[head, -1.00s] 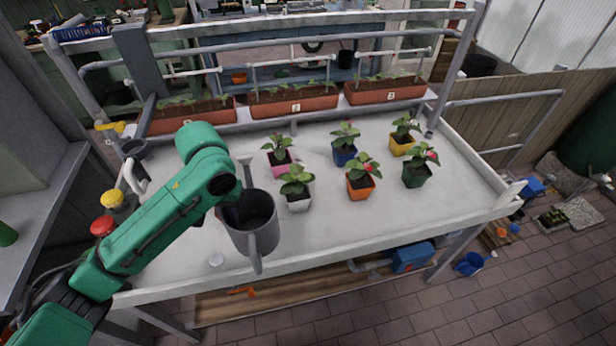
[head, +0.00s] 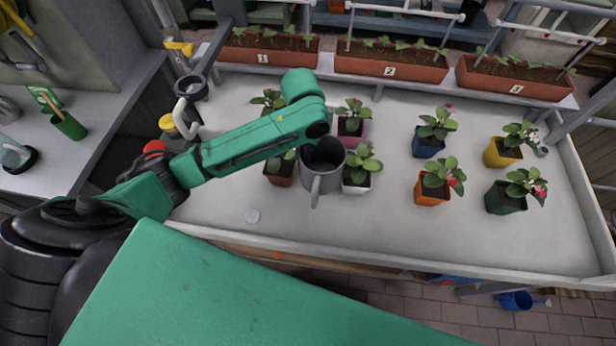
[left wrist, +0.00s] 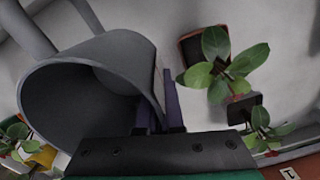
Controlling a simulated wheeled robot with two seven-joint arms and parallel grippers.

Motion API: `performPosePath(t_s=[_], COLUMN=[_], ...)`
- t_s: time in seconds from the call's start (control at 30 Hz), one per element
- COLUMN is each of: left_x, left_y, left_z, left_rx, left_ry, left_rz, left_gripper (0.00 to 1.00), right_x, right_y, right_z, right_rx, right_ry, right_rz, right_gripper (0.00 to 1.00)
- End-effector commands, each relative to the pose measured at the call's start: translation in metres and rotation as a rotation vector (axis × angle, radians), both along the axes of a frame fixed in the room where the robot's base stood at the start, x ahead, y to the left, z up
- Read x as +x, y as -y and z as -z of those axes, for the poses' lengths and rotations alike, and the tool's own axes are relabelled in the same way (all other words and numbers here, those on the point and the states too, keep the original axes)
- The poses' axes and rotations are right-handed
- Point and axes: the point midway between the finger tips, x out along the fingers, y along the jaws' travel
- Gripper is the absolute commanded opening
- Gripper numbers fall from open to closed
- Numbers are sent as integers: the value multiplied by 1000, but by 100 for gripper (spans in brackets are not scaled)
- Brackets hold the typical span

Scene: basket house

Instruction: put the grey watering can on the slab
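The grey watering can (head: 322,178) is in the head view over the pale planting table (head: 300,235), in front of several potted plants. Its open mouth faces up and its handle points toward the front. My left gripper (left wrist: 158,110) is shut on the can's rim wall, with a purple finger on each side. The can fills the left of the left wrist view (left wrist: 120,65). It appears held above the table, though its underside is hidden. My right gripper is out of view. I cannot make out a separate slab in the current views.
Planter boxes (head: 390,66) line the back. A side bench (head: 75,140) is at left. The table's front right is clear.

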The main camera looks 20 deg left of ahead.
Motion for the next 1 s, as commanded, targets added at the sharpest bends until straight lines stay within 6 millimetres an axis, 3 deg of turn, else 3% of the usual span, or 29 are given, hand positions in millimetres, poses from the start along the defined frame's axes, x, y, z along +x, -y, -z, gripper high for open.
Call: performPosePath(t_s=[0.23,0.6,0.97,1.0], left_x=[-1,0,0,0], left_y=[-1,-1,0,0], left_z=[58,113,119,119], left_rx=[2,2,0,1], left_ry=[-2,0,1,1], left_rz=[-1,0,-1,0], left_gripper=[0,0,0,19], right_x=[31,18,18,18], right_y=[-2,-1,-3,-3], right_z=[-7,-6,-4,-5], right_rx=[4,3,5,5], right_ry=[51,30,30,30], right_rz=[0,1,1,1], right_gripper=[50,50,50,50])
